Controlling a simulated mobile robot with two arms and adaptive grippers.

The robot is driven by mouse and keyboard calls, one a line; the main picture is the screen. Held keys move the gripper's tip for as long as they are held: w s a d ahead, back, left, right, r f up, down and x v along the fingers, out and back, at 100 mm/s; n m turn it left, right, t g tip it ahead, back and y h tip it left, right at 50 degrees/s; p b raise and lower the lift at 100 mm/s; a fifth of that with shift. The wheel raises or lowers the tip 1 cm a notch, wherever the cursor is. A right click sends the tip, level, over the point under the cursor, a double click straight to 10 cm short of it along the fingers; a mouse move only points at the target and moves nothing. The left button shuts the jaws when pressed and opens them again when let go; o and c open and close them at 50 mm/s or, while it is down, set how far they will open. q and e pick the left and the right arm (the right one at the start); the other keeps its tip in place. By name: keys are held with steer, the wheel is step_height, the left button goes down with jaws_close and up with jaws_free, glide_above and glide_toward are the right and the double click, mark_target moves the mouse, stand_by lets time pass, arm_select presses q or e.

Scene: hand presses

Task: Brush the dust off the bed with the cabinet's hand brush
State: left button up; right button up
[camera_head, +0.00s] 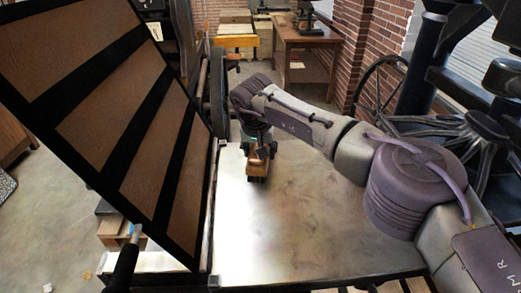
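The press bed (300,225) is a pale, flat plate in the middle of the head view, with cloudy brownish smudges over its surface. The hand brush (259,161) has a brown wooden body and dark bristles pointing down. It is over the far left part of the bed. My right arm comes in from the right, and my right gripper (262,143) is shut on the brush from above. The fingers are small and partly hidden. The bristles look at or very near the bed; contact is unclear. My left gripper is not in view.
A tilted frame (130,120) with brown panels and black bars stands along the bed's left edge. A dark handle (126,258) is at lower left. A black spoked wheel (385,95) and press parts stand at right. A wooden desk (305,50) is behind.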

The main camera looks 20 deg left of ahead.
steer(key=d, duration=0.2)
steer(key=w+d, duration=0.1)
steer(key=d, duration=0.1)
steer(key=w+d, duration=0.1)
steer(key=d, duration=0.1)
steer(key=shift+f, duration=0.1)
steer(key=w+d, duration=0.1)
steer(key=d, duration=0.3)
steer(key=w+d, duration=0.1)
steer(key=d, duration=0.2)
steer(key=shift+w, duration=0.3)
steer(key=shift+w+d+r, duration=0.1)
steer(key=shift+w+d, duration=0.35)
steer(key=shift+d, duration=0.75)
steer(key=shift+w+d+r, duration=0.1)
steer(key=shift+w+d, duration=0.35)
steer(key=shift+d, duration=0.8)
steer(key=shift+w+d, duration=0.45)
steer(key=shift+d, duration=0.75)
steer(key=shift+w+d+f+p, duration=0.15)
steer(key=shift+w+d, duration=0.15)
steer(key=shift+d, duration=0.65)
steer(key=shift+w+d+r+p, duration=0.15)
steer(key=shift+w+d, duration=0.15)
steer(key=shift+d, duration=0.6)
steer(key=shift+w+d+f+p, duration=0.15)
steer(key=shift+w+d, duration=0.15)
steer(key=shift+d, duration=0.65)
